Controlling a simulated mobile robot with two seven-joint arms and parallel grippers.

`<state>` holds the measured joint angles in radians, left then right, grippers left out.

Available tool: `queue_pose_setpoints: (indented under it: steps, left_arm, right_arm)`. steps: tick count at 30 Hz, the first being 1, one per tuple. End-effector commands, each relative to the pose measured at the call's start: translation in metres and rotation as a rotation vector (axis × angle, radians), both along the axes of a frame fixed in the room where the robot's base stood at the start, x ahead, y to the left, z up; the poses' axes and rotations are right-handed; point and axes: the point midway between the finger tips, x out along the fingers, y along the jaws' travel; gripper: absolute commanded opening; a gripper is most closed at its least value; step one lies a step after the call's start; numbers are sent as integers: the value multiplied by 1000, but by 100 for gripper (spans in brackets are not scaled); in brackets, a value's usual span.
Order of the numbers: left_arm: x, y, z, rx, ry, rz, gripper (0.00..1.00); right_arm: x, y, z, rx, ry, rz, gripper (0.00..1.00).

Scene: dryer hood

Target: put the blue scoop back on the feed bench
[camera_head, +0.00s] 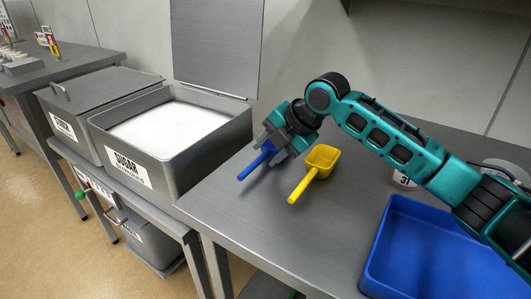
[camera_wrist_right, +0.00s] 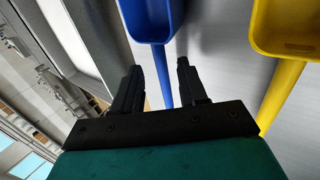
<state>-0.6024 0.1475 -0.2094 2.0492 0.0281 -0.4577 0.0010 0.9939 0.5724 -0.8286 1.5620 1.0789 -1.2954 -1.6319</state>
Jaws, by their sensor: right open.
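The blue scoop (camera_head: 254,164) lies on the grey metal bench (camera_head: 235,215), near its back left edge. Its handle points to the front left, and its bowl is partly hidden behind my gripper. My right gripper (camera_head: 268,144) is at the scoop, with its jaws open. In the right wrist view the blue scoop (camera_wrist_right: 151,20) shows its bowl at the top, and its handle runs down between the two spread fingers of my right gripper (camera_wrist_right: 160,73). My left gripper is out of view.
A yellow scoop (camera_head: 321,157) lies close on the right of the blue one, also in the wrist view (camera_wrist_right: 285,35). A blue tray (camera_head: 375,250) is at the front right. An open sugar bin (camera_head: 180,165) and a lidded bin (camera_head: 95,92) stand left.

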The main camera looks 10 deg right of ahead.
Motion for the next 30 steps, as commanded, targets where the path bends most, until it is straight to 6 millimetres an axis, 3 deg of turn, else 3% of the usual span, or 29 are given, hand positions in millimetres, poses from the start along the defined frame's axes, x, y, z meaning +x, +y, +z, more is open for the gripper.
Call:
queue_pose_setpoints:
  steps: [6, 12, 18, 30]
  left_arm:
    - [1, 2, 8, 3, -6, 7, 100]
    - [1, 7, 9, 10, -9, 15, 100]
    - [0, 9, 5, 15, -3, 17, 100]
    - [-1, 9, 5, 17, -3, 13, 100]
  right_arm:
    - [-21, -21, 43, -1, -5, -1, 42]
    - [-35, -34, 69, -1, -2, 0, 42]
    - [-41, -39, 79, 1, -1, -1, 42]
    - [-41, -39, 79, 0, -1, -1, 42]
